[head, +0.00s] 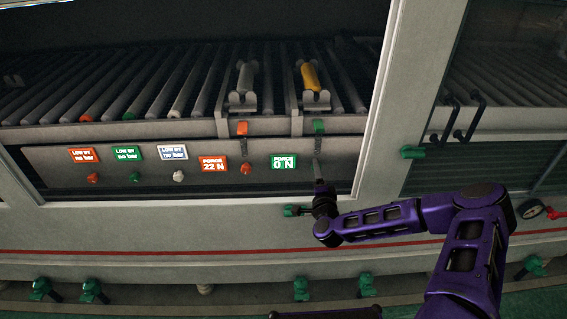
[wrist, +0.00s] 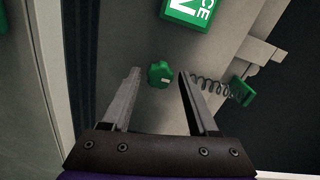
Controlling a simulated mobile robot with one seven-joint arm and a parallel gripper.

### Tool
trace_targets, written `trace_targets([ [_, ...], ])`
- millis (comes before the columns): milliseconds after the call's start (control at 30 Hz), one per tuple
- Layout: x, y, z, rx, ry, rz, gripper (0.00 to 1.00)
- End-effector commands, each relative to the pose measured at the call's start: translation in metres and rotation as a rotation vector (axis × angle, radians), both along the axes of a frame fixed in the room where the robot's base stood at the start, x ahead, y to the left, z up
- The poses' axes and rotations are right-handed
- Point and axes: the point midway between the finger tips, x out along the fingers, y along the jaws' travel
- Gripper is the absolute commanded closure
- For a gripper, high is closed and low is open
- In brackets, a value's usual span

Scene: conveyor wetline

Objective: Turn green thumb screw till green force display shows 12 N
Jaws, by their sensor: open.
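The green thumb screw (wrist: 160,75) shows in the wrist view, ahead of and between the two fingers of my gripper (wrist: 159,72). The fingers are apart, with a visible gap on each side of the screw. The green force display (head: 284,162) reads 0 N in the head view; part of it shows at the top of the wrist view (wrist: 187,12). In the head view my gripper (head: 318,172) points up at the panel, right of the display, and hides the green screw. A green block (head: 319,127) with a spring sits above it.
An orange display (head: 213,164) reads 22 N, with an orange screw (head: 246,169) between it and the green display. Roller conveyor (head: 130,85) runs behind the panel (head: 60,165). A frame post (head: 387,90) stands close right of my gripper. A green fitting (head: 292,211) is below.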

Motion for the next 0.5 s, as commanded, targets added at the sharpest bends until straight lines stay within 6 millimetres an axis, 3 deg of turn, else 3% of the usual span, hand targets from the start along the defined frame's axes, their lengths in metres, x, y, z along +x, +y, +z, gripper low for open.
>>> trace_targets([
  [100, -0.0001, 0.0, 0.0001, 0.0, 0.0, 0.0, 0.42],
  [400, -0.0003, -0.0001, 0.0, 0.0, 0.0, 0.0, 0.96],
  [500, -0.0004, -0.0001, -0.0003, 0.002, 0.0, 0.0, 0.98],
])
